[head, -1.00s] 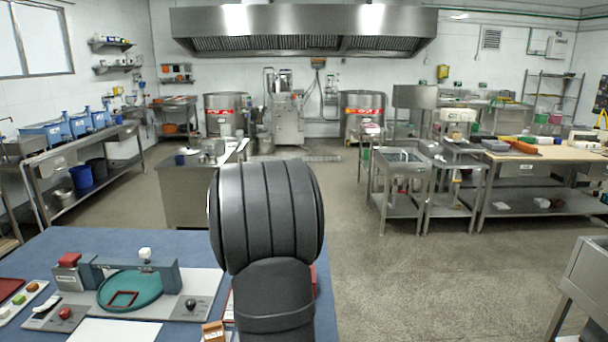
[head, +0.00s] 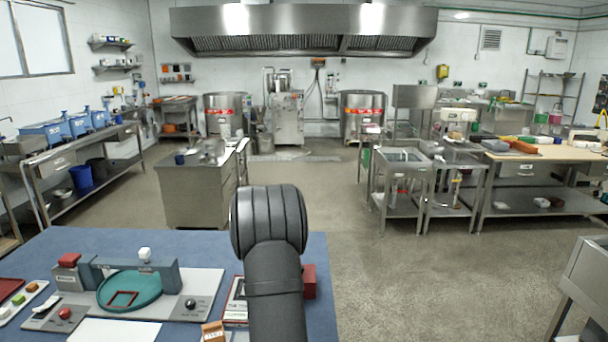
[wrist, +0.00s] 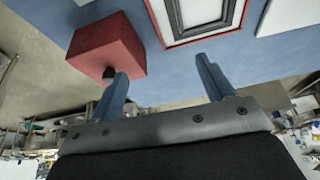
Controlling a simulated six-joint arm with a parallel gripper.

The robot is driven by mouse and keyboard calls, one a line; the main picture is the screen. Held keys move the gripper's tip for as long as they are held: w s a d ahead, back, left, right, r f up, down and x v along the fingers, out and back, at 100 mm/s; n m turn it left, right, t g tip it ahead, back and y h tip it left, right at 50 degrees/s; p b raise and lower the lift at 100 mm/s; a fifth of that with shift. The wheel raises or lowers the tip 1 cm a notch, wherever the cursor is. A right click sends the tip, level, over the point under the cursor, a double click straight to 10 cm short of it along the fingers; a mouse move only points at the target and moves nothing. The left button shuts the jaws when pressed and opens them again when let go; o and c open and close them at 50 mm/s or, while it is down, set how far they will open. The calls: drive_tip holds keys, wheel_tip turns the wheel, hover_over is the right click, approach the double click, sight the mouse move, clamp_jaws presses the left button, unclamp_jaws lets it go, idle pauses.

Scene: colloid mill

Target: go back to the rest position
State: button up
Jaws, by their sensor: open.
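My gripper (wrist: 165,82) shows in the wrist view with its two blue fingers spread apart and nothing between them. It is open. In the head view my own dark arm hides the gripper. A red block (wrist: 108,47) with a dark knob shows beyond the left finger in the wrist view, apart from it as far as I can tell. The same red block (head: 310,281) is partly hidden behind my arm in the head view. A framed panel (wrist: 203,14) lies on the blue table beyond the fingers.
The blue table (head: 200,240) carries a grey device with a teal round dish (head: 130,291), a white sheet (head: 115,331), a small orange-brown box (head: 213,331) and a tray with coloured pieces (head: 22,300).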

drive_tip(key=shift+w+a+f, duration=0.2)
drive_tip(key=shift+a+f, duration=0.2)
drive_tip(key=shift+a, duration=0.3)
drive_tip(key=shift+w+a+f, duration=0.2)
drive_tip(key=shift+a+f, duration=0.15)
drive_tip(key=shift+a, duration=0.3)
drive_tip(key=o, duration=0.6)
drive_tip(key=s+d+r+m+g, duration=0.2)
drive_tip(key=s+d+r+m, duration=0.3)
drive_tip(key=m, duration=0.4)
drive_tip(key=s+d+r+m+g, duration=0.2)
drive_tip(key=s+d+r+m, duration=0.15)
drive_tip(key=r+m, duration=0.35)
drive_tip(key=shift+m, duration=0.7)
drive_tip(key=f, duration=0.7)
drive_tip(key=a+f, duration=0.1)
drive_tip(key=f, duration=0.2)
drive_tip(key=shift+s+f, duration=0.35)
wheel_tip(320, 180, up, 10)
drive_tip(key=shift+r, duration=0.1)
